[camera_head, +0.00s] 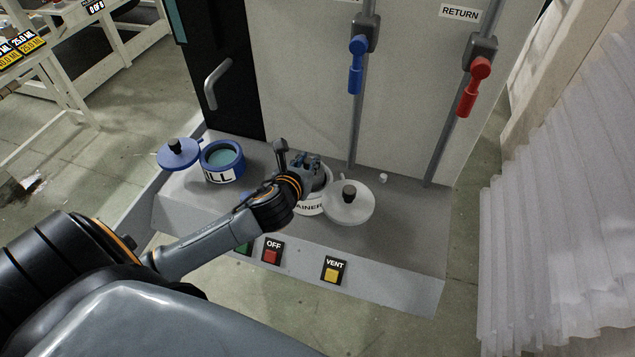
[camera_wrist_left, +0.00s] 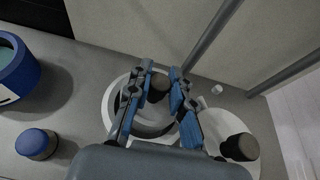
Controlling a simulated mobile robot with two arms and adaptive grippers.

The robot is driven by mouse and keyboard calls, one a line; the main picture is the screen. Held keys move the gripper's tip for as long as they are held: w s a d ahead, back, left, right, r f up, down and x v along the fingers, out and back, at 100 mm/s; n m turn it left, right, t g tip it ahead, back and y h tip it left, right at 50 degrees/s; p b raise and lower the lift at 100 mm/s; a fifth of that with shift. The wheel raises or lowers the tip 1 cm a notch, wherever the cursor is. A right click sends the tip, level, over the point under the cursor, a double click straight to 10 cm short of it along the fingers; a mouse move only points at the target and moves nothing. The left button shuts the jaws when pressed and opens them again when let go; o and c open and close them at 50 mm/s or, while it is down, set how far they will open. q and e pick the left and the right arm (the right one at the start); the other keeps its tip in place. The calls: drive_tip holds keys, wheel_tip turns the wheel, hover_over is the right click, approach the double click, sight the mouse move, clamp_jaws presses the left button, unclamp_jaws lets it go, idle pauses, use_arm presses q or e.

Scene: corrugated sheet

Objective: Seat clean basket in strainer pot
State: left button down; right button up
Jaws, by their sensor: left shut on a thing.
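The strainer pot (camera_head: 311,208) is a white round pot on the grey ledge, its label partly hidden by my left arm. It also shows in the left wrist view (camera_wrist_left: 110,103). My left gripper (camera_head: 311,168) is over its mouth. In the left wrist view the fingers (camera_wrist_left: 156,83) are closed around a dark knob-like part (camera_wrist_left: 160,86), apparently the basket's grip. The basket's body is mostly hidden by the fingers, and I cannot tell how deep it sits in the pot. A pale lid (camera_head: 350,208) with a black knob leans or lies right beside the pot. My right gripper is out of view.
A blue pot (camera_head: 222,170) marked with a label ending "ILL" stands open at left, its blue lid (camera_head: 178,154) beside it. Buttons (camera_head: 334,270) line the ledge front. Blue (camera_head: 357,66) and red (camera_head: 473,88) valve handles hang behind. A small white piece (camera_head: 383,178) lies at right.

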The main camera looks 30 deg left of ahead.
use_arm(q)
wheel_tip(320, 180, down, 3)
drive_tip(key=shift+a+r, duration=0.1)
drive_tip(key=shift+r, duration=0.1)
wheel_tip(320, 180, down, 4)
drive_tip(key=shift+f, duration=0.1)
drive_tip(key=c, duration=1.5)
unclamp_jaws()
drive_tip(key=shift+f, duration=0.1)
